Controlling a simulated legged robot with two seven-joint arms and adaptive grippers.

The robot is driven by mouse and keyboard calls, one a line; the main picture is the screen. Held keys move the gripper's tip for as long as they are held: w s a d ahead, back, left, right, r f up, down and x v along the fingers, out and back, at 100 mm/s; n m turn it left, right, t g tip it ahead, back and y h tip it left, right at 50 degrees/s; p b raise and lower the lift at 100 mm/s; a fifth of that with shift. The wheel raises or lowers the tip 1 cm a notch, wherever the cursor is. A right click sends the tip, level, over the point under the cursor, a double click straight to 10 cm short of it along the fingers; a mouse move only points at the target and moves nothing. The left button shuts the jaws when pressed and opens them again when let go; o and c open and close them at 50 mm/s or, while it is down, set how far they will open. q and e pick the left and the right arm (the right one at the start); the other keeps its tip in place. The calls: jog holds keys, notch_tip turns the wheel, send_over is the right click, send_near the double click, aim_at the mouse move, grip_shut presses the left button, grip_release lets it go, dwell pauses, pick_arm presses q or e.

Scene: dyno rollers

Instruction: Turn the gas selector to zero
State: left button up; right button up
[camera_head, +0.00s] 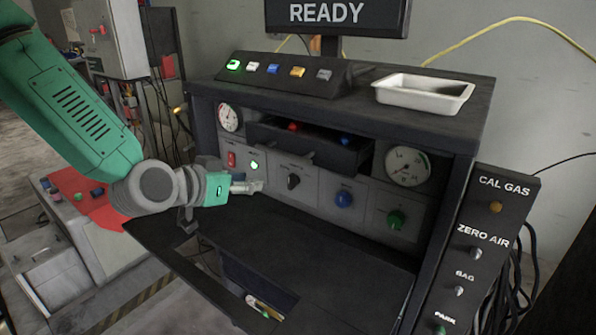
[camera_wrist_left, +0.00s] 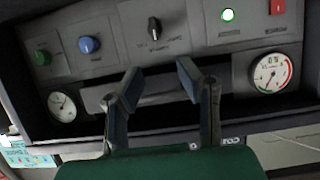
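A black selector knob (camera_head: 293,182) sits on the grey panel of the console, between a lit green-white button (camera_head: 254,165) and a blue knob (camera_head: 343,199). Its small dial lettering is too small to read. In the left wrist view the black knob (camera_wrist_left: 154,27) appears upside down, beyond the gap between my fingers. My left gripper (camera_head: 250,187) is in front of the panel, left of the black knob and apart from it. In the left wrist view my left gripper (camera_wrist_left: 160,78) has its fingers apart with nothing between them. My right gripper is not in view.
A green knob (camera_head: 396,219) and two gauges, left (camera_head: 229,118) and right (camera_head: 407,166), are on the console. An open drawer (camera_head: 308,147) juts out above the knobs. A white tray (camera_head: 423,92) is on top. A side panel (camera_head: 487,219) reads CAL GAS, ZERO AIR, BAG, PARK.

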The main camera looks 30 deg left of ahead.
pick_arm(q)
jog(key=b, duration=0.1)
send_near(288, 178)
jog(key=w, duration=0.2)
jog(key=x, duration=0.3)
jog(key=b+x, duration=0.1)
jog(key=x, duration=0.3)
jog(key=shift+a+f, duration=0.15)
jog(key=shift+f, duration=0.3)
jog(key=shift+w+d, duration=0.3)
jog(key=shift+d, duration=0.15)
grip_shut()
jog(key=shift+a, duration=0.15)
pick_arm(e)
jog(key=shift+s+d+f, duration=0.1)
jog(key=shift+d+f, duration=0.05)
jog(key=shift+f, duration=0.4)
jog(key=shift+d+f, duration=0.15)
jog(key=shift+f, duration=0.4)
